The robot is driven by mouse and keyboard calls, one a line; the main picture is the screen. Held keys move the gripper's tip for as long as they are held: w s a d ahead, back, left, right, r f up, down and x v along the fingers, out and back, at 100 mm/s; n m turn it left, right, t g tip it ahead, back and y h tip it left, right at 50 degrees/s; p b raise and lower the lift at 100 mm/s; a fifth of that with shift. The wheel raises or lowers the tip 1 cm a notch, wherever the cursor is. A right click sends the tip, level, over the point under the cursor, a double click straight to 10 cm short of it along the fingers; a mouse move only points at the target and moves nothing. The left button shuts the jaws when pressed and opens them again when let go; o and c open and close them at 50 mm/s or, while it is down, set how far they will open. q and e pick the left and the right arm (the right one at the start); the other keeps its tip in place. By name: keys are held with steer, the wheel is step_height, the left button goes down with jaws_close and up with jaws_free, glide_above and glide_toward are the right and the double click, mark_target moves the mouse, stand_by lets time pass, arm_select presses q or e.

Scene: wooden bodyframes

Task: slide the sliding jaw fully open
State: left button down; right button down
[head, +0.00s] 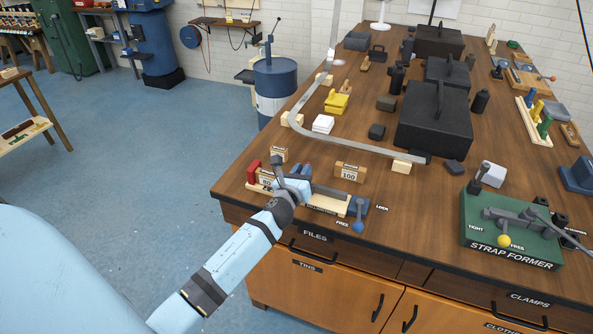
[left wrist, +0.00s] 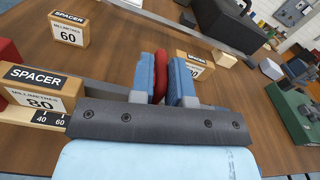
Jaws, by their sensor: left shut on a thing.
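A bar clamp fixture lies along the table's front edge, with a red end jaw (head: 253,171) at its left and a blue lever (head: 358,210) between FREE and LOCK labels at its right. The lever's knob hangs toward the FREE label. The dark red sliding jaw (left wrist: 160,75) stands upright between the blue fingers of my left gripper (left wrist: 162,80), which is shut on it. In the head view my left gripper (head: 300,172) hides most of this jaw. The 80 spacer block (left wrist: 42,92) stands between the end jaw and my gripper. My right gripper is not in view.
The 60 spacer (head: 279,154) stands behind the fixture; the 100 spacer (head: 350,171) stands behind and right of my gripper. A bent metal strap (head: 345,144) crosses behind them. The green strap former (head: 510,230) is at the right. Black cases (head: 433,118) stand farther back.

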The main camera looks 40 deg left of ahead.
arm_select(q)
steer(key=c, duration=1.2)
jaws_free()
steer(key=shift+o, duration=0.2)
steer(key=shift+s+d, duration=0.1)
steer(key=shift+s, duration=0.2)
steer(key=b+v, duration=0.1)
steer(key=v, duration=1.2)
steer(key=shift+b, duration=0.4)
